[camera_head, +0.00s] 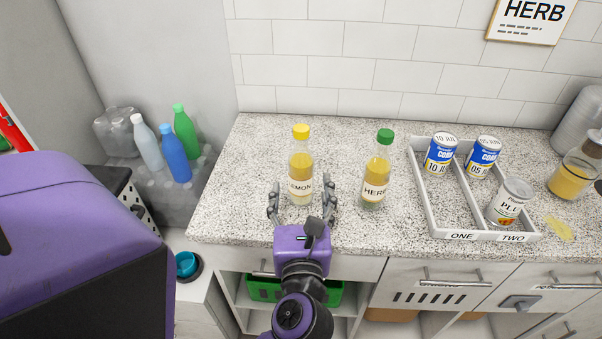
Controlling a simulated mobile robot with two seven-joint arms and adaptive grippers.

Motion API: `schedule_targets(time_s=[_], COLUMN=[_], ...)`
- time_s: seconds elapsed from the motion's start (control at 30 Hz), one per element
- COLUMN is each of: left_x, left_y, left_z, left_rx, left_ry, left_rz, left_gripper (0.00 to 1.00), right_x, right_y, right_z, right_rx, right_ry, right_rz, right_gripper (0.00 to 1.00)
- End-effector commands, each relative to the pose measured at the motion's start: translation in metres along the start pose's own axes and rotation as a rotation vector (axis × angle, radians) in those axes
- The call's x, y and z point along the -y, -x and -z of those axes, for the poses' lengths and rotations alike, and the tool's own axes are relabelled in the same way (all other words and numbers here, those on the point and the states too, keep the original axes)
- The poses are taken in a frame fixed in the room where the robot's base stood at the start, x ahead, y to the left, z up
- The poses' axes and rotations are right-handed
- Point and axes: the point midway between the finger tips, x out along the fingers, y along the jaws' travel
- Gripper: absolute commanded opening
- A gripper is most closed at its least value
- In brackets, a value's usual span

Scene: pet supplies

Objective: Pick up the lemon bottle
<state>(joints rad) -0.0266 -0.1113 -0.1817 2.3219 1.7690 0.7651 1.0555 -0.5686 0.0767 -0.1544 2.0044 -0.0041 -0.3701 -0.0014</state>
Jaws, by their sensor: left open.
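The lemon bottle (301,168) stands upright on the speckled counter. It is clear with yellow liquid, a yellow cap and a label reading LEMON, partly cut off at its left. My left gripper (301,203) is open at the counter's front, with one finger on each side of the bottle's lower part. Whether the fingers touch the bottle cannot be told. The herb bottle (376,178), with a green cap and a HERB label, stands upright to the right, apart from the gripper. My right gripper is not in view.
A white divided tray (464,212) marked ONE and TWO holds two blue cans (440,154) and a white can (509,202). A jar (572,176) stands at the far right near a yellow patch (558,229). The counter left of the lemon bottle is clear.

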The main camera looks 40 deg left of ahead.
Motion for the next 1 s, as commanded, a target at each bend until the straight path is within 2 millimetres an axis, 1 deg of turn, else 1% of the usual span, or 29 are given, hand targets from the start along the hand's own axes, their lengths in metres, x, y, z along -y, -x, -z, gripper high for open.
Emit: schedule_targets(time_s=[0.27,0.4,0.5,0.63,0.83,0.87,1.0], left_x=[0.000,0.002,0.002,0.001,0.001,0.001,0.001], left_y=[-0.031,-0.053,-0.067,-0.075,-0.075,-0.075,-0.075], left_z=[-0.001,0.000,0.001,0.004,0.006,0.006,0.005], left_rx=[-0.002,0.001,0.000,-0.003,-0.005,-0.005,-0.005], left_ry=[0.009,0.009,0.007,0.007,0.006,0.006,0.005], left_rz=[-0.005,-0.004,-0.004,-0.005,-0.005,-0.005,-0.005], left_gripper=[0.66,0.66,0.66,0.66,0.66,0.65,0.47], right_x=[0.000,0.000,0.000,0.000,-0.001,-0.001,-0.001], right_y=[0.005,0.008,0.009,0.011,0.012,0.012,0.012], right_z=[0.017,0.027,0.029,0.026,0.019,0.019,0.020], right_rx=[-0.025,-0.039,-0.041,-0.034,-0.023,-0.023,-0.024], right_ry=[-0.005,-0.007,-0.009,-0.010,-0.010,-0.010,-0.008], right_rz=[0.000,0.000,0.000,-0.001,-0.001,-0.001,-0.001], right_gripper=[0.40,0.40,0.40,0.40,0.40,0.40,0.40])
